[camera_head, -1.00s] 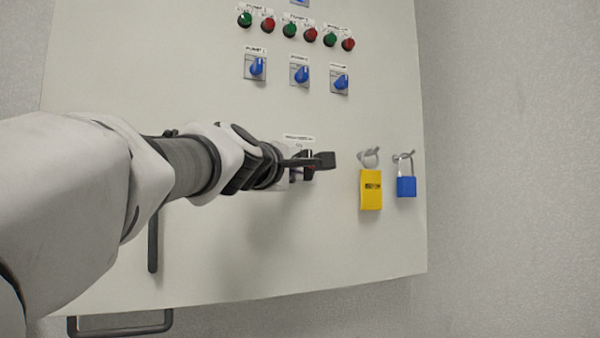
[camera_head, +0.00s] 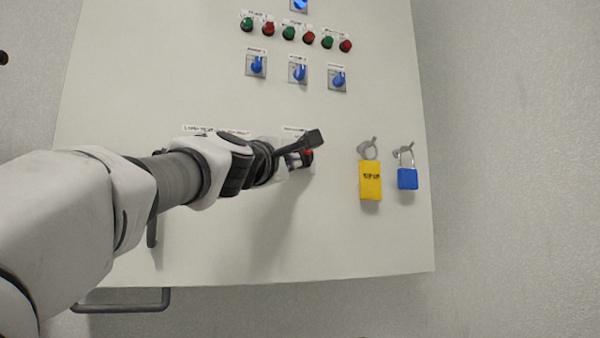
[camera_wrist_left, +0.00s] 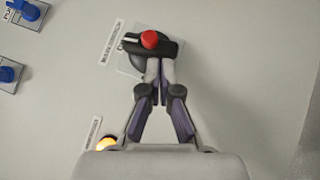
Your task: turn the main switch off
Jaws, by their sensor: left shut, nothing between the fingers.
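The main switch is a black rotary knob with a red centre, seen in the left wrist view (camera_wrist_left: 150,42) on a pale square plate of the cabinet door. In the head view it (camera_head: 307,156) is partly hidden by my left wrist and gripper. My left gripper (camera_wrist_left: 159,68) is shut and empty. Its fingertips overlap the knob's lower edge in the wrist view; I cannot tell whether they touch it. In the head view the left gripper (camera_head: 291,161) is mostly hidden at the switch. My right gripper is not in view.
A yellow tag (camera_head: 370,181) and a blue padlock (camera_head: 407,179) hang on the right of the door (camera_head: 350,240). Blue pump switches (camera_head: 299,73) and red and green buttons sit above. An amber lamp (camera_wrist_left: 107,143) shows beside the gripper.

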